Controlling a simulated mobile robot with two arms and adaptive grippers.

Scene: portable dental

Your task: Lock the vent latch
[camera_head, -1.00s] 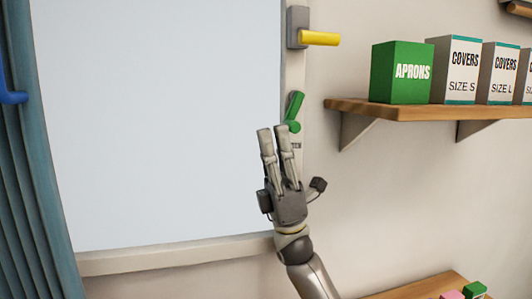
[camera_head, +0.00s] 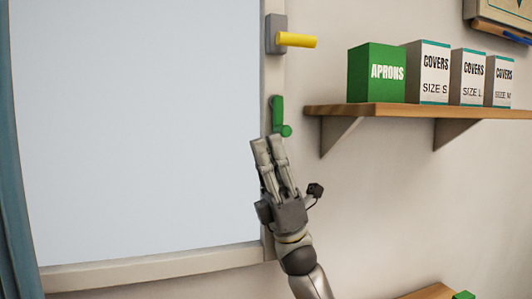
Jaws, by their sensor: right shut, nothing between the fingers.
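The green latch (camera_head: 278,112) is on the right frame of the window. Its lever points nearly straight up, with a rounded green end at its lower right. Which end turns is hard to tell. My right gripper (camera_head: 268,143) is shut and empty, its two fingers pointing up. Its fingertips are just below the green latch and slightly to its left; whether they touch it I cannot tell. The lower part of the latch's mount is partly hidden behind the fingers. My left gripper is not in view.
A yellow handle (camera_head: 296,40) on a grey mount sits higher on the same frame. A wooden shelf (camera_head: 400,111) to the right holds a green aprons box (camera_head: 376,74) and several covers boxes. A blue curtain (camera_head: 8,200) hangs at the left. The wall below the shelf is clear.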

